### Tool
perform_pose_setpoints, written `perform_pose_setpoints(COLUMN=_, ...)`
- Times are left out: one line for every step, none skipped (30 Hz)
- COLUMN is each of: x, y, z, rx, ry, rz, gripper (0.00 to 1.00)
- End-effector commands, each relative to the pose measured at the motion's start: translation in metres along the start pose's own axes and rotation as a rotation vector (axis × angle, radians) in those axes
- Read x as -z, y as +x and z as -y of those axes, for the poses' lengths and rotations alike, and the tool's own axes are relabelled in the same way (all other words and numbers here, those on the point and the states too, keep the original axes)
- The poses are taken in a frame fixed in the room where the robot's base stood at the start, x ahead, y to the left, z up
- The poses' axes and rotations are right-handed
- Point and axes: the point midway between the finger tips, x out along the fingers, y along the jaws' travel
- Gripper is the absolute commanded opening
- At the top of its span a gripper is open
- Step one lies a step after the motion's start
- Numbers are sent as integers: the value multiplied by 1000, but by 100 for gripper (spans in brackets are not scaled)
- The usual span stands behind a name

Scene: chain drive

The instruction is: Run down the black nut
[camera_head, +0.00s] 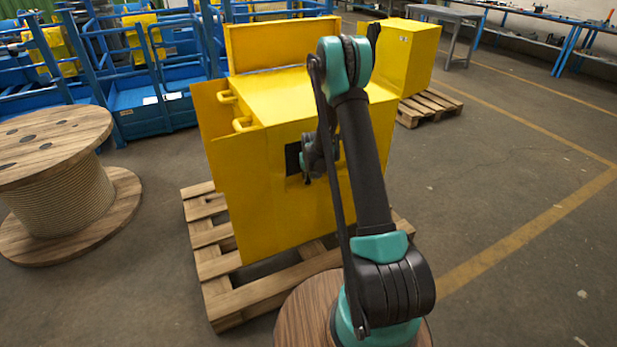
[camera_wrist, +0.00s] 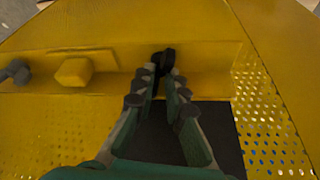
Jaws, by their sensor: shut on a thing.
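In the wrist view, the black nut (camera_wrist: 163,58) sits at the yellow ledge (camera_wrist: 210,60) inside the yellow housing. My gripper (camera_wrist: 161,73) has its fingertips closed around the nut, which is partly hidden between them. In the head view, my gripper (camera_head: 307,172) is at the front face of the yellow machine (camera_head: 270,210), beside a dark square opening. My arm hides part of that face, and the nut cannot be made out there.
In the wrist view, a yellow block (camera_wrist: 75,72) and a grey bolt head (camera_wrist: 16,72) are left of the nut. Perforated yellow mesh (camera_wrist: 265,120) is at right. The machine stands on a wooden pallet (camera_head: 240,300). A cable spool (camera_head: 60,180) is at left; floor at right is clear.

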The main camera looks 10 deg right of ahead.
Motion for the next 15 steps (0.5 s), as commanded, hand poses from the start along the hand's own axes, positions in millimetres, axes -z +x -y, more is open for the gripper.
perform_pose_setpoints(x=0, y=0, z=1, rx=-9, ry=20, rz=0, gripper=0)
perform_pose_setpoints(x=0, y=0, z=1, rx=-16, ry=35, rz=0, gripper=0)
perform_pose_setpoints(x=0, y=0, z=2, rx=-24, ry=55, rz=0, gripper=0)
perform_pose_setpoints(x=0, y=0, z=2, rx=-29, ry=69, rz=0, gripper=0)
perform_pose_setpoints(x=0, y=0, z=2, rx=-34, ry=80, rz=0, gripper=0)
perform_pose_setpoints(x=0, y=0, z=2, rx=-40, ry=93, rz=0, gripper=0)
perform_pose_setpoints(x=0, y=0, z=2, rx=-42, ry=100, rz=0, gripper=0)
perform_pose_setpoints(x=0, y=0, z=2, rx=-44, ry=105, rz=0, gripper=0)
perform_pose_setpoints(x=0, y=0, z=2, rx=-45, ry=109, rz=-1, gripper=0)
perform_pose_setpoints(x=0, y=0, z=2, rx=-46, ry=110, rz=-1, gripper=0)
perform_pose_setpoints(x=0, y=0, z=2, rx=-46, ry=111, rz=-1, gripper=0)
perform_pose_setpoints(x=0, y=0, z=2, rx=-46, ry=110, rz=0, gripper=0)
perform_pose_setpoints(x=0, y=0, z=1, rx=-46, ry=110, rz=0, gripper=0)
perform_pose_setpoints(x=0, y=0, z=1, rx=-46, ry=110, rz=0, gripper=0)
perform_pose_setpoints(x=0, y=0, z=1, rx=-46, ry=110, rz=0, gripper=0)
